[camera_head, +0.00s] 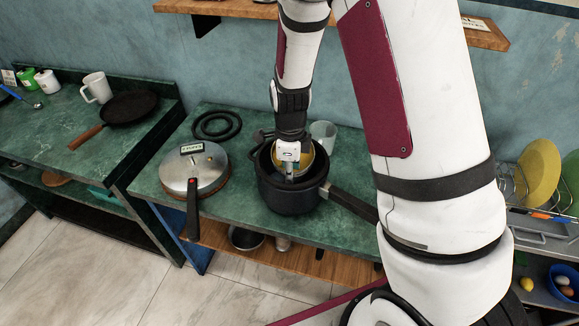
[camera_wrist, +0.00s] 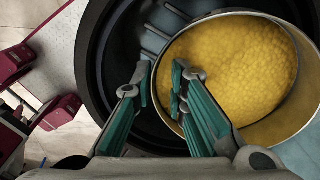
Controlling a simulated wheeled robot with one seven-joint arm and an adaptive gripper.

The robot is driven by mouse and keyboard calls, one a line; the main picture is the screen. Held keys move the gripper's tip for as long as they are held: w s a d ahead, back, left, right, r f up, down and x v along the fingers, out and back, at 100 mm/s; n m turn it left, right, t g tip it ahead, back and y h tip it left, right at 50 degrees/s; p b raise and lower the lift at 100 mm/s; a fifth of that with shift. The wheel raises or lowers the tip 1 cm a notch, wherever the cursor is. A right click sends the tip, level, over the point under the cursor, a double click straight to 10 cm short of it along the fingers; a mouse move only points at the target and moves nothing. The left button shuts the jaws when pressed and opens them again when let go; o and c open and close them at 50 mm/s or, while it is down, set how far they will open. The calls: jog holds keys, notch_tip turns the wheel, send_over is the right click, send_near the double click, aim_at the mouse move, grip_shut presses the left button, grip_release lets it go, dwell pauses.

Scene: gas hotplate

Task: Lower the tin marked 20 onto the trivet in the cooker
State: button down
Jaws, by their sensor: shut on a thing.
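The tin (camera_wrist: 290,122) is a round metal can filled with yellow, grainy food; its yellow contents show inside the cooker's outline in the body view (camera_head: 306,158). No number is visible on it. My gripper (camera_wrist: 163,88) is shut on the tin's left wall, one finger inside the rim and one outside. The cooker (camera_head: 285,197) is a deep black pot with a long handle to the right. In the wrist view the tin covers the right part of the cooker (camera_wrist: 92,75). Grey slats, seemingly the trivet (camera_wrist: 158,32), show at the bottom. The tin's height above them is unclear.
A steel lid (camera_head: 196,170) with a black handle lies left of the cooker. Black rings (camera_head: 217,124) lie behind the lid. A pale cup (camera_head: 323,133) stands close behind the cooker.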

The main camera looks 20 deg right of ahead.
jog(key=shift+f+b, duration=1.15)
jog(key=shift+f, duration=2.05)
jog(key=shift+f, duration=0.25)
jog(key=c, duration=1.7)
grip_release()
jog(key=shift+s, duration=0.1)
notch_tip(320, 180, up, 12)
jog(key=shift+s+r, duration=0.1)
